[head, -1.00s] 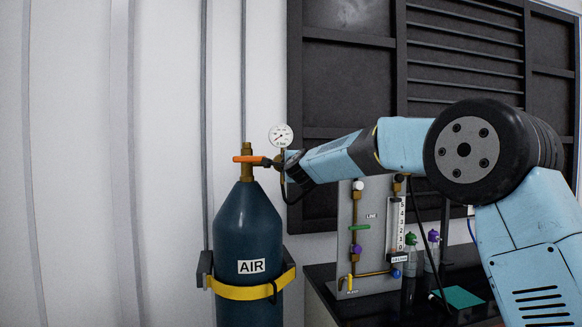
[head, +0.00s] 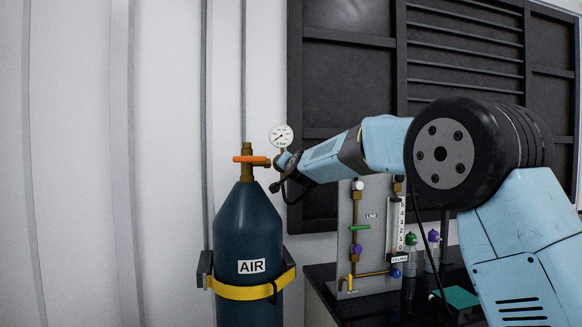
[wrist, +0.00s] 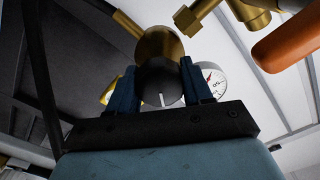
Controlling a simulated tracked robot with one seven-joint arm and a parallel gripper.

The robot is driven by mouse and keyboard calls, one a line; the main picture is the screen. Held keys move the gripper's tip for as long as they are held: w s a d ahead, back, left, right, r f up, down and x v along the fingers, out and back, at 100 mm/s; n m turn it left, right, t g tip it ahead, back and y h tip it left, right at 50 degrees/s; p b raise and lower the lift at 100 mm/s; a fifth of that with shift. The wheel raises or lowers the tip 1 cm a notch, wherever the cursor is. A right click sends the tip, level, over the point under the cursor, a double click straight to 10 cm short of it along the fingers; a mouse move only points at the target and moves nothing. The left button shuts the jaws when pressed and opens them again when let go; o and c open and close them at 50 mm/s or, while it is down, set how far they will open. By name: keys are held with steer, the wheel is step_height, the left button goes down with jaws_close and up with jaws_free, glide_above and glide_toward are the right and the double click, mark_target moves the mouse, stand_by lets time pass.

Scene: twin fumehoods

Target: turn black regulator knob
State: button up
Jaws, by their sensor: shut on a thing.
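The black regulator knob (wrist: 160,80) is round with a white line on its face and sits on a brass body (wrist: 152,45). In the wrist view my gripper (wrist: 161,90) has one blue finger on each side of it and is shut on it. In the head view my gripper (head: 283,162) is beside the regulator, just under the gauge, and hides most of the knob. The pressure gauge (head: 281,136) is round and white; part of it shows in the wrist view (wrist: 212,80) behind the right finger. The regulator sits on a dark blue AIR cylinder (head: 247,226).
An orange valve handle (head: 251,159) tops the cylinder, close left of my gripper; it shows in the wrist view (wrist: 287,42). A yellow strap (head: 243,291) holds the cylinder. A grey flow panel (head: 370,225) and capped bottles stand on the black bench right, below my arm.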

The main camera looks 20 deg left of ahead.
steer(key=shift+a+f+n, duration=0.25)
steer(key=shift+f+n, duration=0.5)
steer(key=shift+n, duration=0.45)
steer(key=o, duration=0.9)
steer(key=shift+c, duration=0.2)
steer(key=shift+o, duration=0.9)
steer(key=shift+d+r, duration=0.15)
steer(key=shift+r, duration=0.15)
steer(key=v, duration=1.3)
steer(key=shift+s+d, duration=0.15)
steer(key=shift+s, duration=0.2)
